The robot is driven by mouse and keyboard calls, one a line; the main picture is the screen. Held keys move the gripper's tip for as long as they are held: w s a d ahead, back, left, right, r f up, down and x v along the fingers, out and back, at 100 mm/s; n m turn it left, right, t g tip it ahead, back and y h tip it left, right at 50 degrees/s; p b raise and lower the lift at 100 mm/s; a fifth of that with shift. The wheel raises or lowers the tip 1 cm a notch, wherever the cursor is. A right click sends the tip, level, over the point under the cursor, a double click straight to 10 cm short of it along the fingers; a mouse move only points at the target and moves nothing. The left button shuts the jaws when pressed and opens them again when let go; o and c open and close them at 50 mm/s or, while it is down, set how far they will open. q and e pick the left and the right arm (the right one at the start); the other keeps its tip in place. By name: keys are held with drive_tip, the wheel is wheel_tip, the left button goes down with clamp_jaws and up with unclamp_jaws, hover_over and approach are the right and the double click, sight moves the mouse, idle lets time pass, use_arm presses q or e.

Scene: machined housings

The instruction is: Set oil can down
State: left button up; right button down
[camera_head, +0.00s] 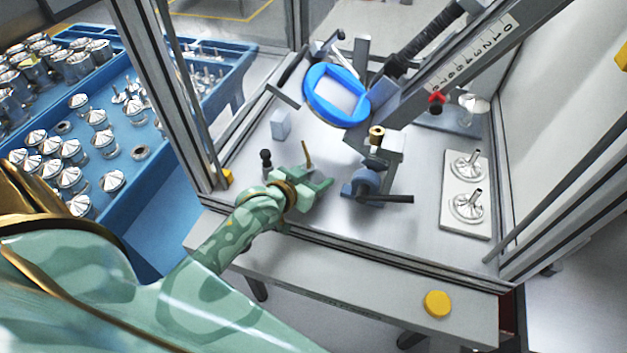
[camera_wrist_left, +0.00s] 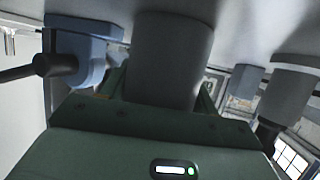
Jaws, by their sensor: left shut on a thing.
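My left gripper (camera_head: 314,181) reaches in from the left over the front of the metal worktable. It is shut on the oil can. In the head view only the can's thin brass spout (camera_head: 307,154) shows above the gripper; its body is hidden. In the left wrist view a grey cylindrical body, the oil can (camera_wrist_left: 172,58), stands between the fingers (camera_wrist_left: 165,96). I cannot tell whether its base touches the worktable (camera_head: 330,222). My right gripper is not in view.
A blue clamp with a black handle (camera_head: 366,184) stands right of the gripper. A small dark-topped post (camera_head: 266,161) is close on its left. A blue ring fixture (camera_head: 318,93) and angled slide are behind. A plate with two metal parts (camera_head: 453,222) lies right. Frame posts bound the table.

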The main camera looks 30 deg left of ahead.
use_arm(q)
drive_tip(key=shift+r, duration=0.2)
drive_tip(key=shift+s+a+f, duration=0.1)
drive_tip(key=o, duration=0.8)
drive_tip(key=shift+f, duration=0.1)
drive_tip(key=o, duration=0.3)
drive_tip(key=shift+s+r, duration=0.15)
drive_tip(key=shift+r, duration=0.1)
drive_tip(key=p+v, duration=0.2)
drive_tip(key=v, duration=0.9)
drive_tip(key=shift+s, duration=0.3)
